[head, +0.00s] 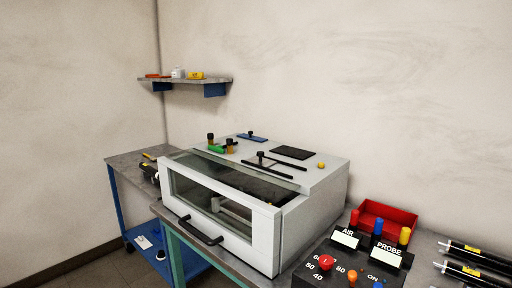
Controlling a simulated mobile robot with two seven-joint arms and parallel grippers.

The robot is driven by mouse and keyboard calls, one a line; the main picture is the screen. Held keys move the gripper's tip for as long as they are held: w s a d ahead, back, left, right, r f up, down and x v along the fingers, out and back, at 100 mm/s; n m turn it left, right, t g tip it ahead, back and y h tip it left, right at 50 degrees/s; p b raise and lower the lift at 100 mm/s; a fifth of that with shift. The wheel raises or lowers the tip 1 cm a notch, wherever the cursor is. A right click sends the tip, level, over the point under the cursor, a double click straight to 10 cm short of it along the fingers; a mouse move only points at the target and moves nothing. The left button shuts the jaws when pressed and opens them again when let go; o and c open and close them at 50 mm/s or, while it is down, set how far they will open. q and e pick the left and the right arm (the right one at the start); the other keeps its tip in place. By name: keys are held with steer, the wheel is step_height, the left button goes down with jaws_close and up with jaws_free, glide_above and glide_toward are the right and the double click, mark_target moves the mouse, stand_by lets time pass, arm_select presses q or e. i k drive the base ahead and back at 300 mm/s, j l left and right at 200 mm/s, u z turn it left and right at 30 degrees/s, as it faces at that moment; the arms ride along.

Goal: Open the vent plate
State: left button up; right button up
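A white box-shaped cabinet (320,205) stands on the bench, with a glazed front and a black front handle (201,231). On its top are a flat black plate (292,152) and a dark slotted strip with a black knob (260,156). I cannot tell for certain which of these is the vent plate. The black plate lies flat on the top, and any opening under it is hidden. A small yellow knob (321,166) sits to its right. Neither of my grippers is in view.
Other top fittings include a green part (216,149) and a blue strip (252,137). A control box (345,262) with knobs and a red tray (386,215) stand at right. Black cylinders (477,252) lie farther right. A wall shelf (186,81) hangs behind, and a side table (125,163) stands left.

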mark_target(258, 159)
steer(key=i+j, duration=0.15)
steer(key=j, duration=0.25)
steer(key=i+j, duration=0.15)
steer(key=j, duration=0.2)
steer(key=i+j+z, duration=0.1)
steer(key=j, duration=0.3)
steer(key=i+j, duration=0.2)
steer(key=j, duration=0.15)
steer(key=i+j, duration=0.1)
steer(key=j, duration=0.3)
steer(key=i+j, duration=0.15)
steer(key=j, duration=0.25)
steer(key=z, duration=0.05)
